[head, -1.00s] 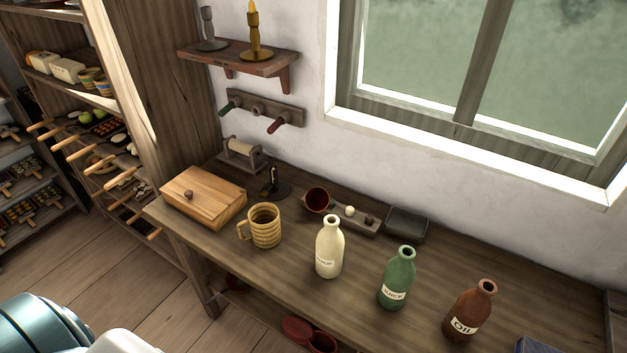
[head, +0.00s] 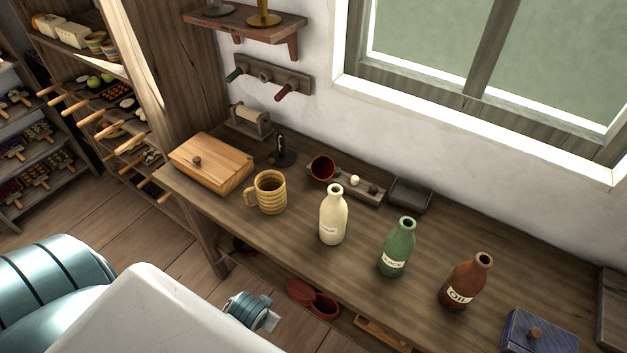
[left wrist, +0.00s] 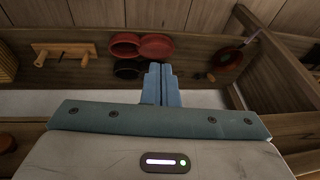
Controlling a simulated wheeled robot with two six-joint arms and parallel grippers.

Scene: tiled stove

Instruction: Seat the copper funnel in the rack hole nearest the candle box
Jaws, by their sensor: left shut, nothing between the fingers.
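A reddish-brown, cup-shaped vessel with a wide round mouth (head: 322,168) leans at the left end of a low wooden rack (head: 366,192) at the back of the table; it may be the copper funnel, but I cannot tell. The rack also carries a pale knob and a dark one. A lidded wooden box (head: 212,165) stands at the table's left end; I cannot tell if it is the candle box. In the left wrist view my left gripper (left wrist: 160,72) is shut and empty, in front of the under-table shelf. My right gripper is not in view.
A yellow mug (head: 271,195), cream bottle (head: 333,220), green bottle (head: 397,250) and brown oil bottle (head: 466,285) stand along the table. A blue box (head: 535,335) is at the right. Red pots (left wrist: 155,47) lie on the lower shelf.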

